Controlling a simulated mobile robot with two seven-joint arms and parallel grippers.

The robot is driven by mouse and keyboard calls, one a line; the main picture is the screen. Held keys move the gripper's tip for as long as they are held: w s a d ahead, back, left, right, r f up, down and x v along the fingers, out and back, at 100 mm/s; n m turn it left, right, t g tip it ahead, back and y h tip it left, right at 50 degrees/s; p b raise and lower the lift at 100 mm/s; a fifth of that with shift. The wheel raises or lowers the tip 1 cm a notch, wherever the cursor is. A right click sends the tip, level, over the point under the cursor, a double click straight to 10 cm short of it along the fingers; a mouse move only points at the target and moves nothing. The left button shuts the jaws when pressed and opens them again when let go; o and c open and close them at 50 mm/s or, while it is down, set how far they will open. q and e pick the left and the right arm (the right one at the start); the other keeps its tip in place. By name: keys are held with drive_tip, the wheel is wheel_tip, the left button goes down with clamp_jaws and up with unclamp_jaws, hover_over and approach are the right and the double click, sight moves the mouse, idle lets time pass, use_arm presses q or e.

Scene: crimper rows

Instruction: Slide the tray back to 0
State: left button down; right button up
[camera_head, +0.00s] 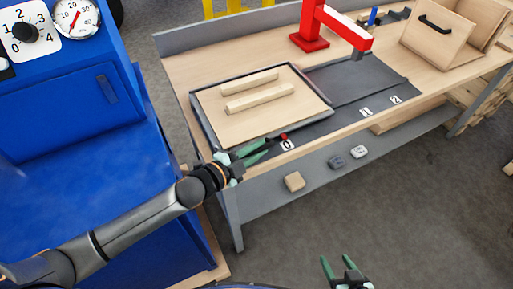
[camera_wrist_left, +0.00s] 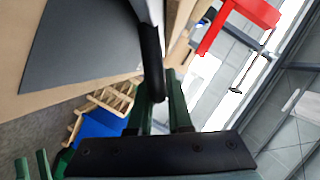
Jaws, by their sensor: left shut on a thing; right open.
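The tray (camera_head: 215,128) has a pale wooden floor and a dark rim. It lies over the left part of a dark grey base (camera_head: 355,75) on the bench. The white label 0 (camera_head: 288,145) is on the front strip near a small red marker (camera_head: 284,136). Labels 1 (camera_head: 365,112) and 2 (camera_head: 395,99) are further right. My left gripper (camera_head: 262,148) is at the tray's front edge, by the 0. In the left wrist view its green fingers are shut on a black rounded handle (camera_wrist_left: 151,60). My right gripper (camera_head: 342,268) is open and empty, low in front of the bench.
Two wooden bars (camera_head: 255,90) lie on the tray. A red press-like stand (camera_head: 312,35) rises behind the base. A wooden box (camera_head: 436,40) stands at the back right. A blue machine (camera_head: 75,130) is at left. A lower shelf (camera_head: 320,165) holds small blocks.

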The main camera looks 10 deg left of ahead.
use_arm(q)
drive_tip(key=shift+a+f, duration=0.15)
drive_tip(key=shift+f, duration=0.05)
drive_tip(key=c, duration=1)
unclamp_jaws()
drive_tip(key=shift+s+a+r, duration=0.1)
drive_tip(key=shift+s+a, duration=0.05)
drive_tip(key=shift+s, duration=0.05)
drive_tip(key=shift+o, duration=0.8)
drive_tip(key=shift+w, duration=0.1)
drive_tip(key=v, duration=1.2)
drive_tip(key=shift+s+b, duration=0.25)
drive_tip(key=shift+b, duration=0.1)
